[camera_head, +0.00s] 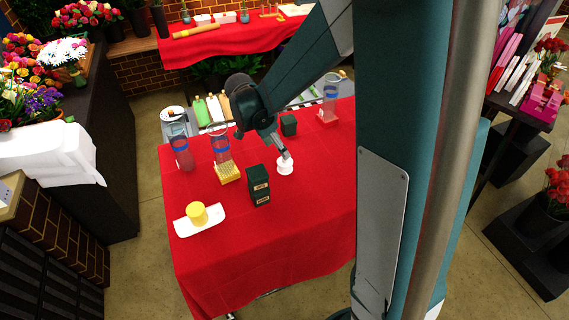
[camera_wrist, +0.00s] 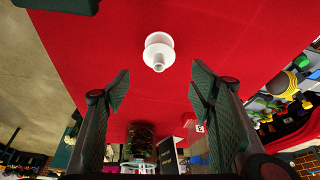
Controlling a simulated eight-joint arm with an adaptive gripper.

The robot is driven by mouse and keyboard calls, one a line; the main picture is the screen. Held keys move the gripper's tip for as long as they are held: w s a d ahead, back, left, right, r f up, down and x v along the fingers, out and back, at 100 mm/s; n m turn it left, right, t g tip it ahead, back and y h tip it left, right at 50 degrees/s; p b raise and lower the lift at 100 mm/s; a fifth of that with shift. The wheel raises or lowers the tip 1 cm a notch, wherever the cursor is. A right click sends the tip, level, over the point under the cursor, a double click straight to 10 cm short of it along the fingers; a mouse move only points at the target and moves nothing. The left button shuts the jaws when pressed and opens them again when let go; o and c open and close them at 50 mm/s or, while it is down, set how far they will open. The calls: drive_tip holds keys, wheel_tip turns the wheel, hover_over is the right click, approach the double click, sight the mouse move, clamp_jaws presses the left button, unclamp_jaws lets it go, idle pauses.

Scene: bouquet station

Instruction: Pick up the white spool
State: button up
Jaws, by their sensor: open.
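The white spool (camera_head: 285,166) stands on the red-covered table (camera_head: 300,225), right of the dark green box. In the wrist view the spool (camera_wrist: 159,52) shows whole at top centre, beyond the fingertips and between their lines. My gripper (camera_head: 286,155) is just above the spool in the head view. In the wrist view my gripper (camera_wrist: 158,90) has its two dark fingers spread wide apart, with nothing between them. I cannot tell from the head view whether a finger touches the spool.
A small green box (camera_head: 288,125) is behind. The table's front is clear.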

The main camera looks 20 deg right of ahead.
sight(281, 163)
drive_tip(key=shift+f, duration=0.4)
drive_tip(key=shift+x, duration=1.25)
drive_tip(key=shift+x, duration=2.6)
drive_tip(key=shift+s, duration=0.1)
drive_tip(key=shift+c, duration=0.7)
drive_tip(key=c, duration=0.8)
drive_tip(key=shift+r, duration=0.1)
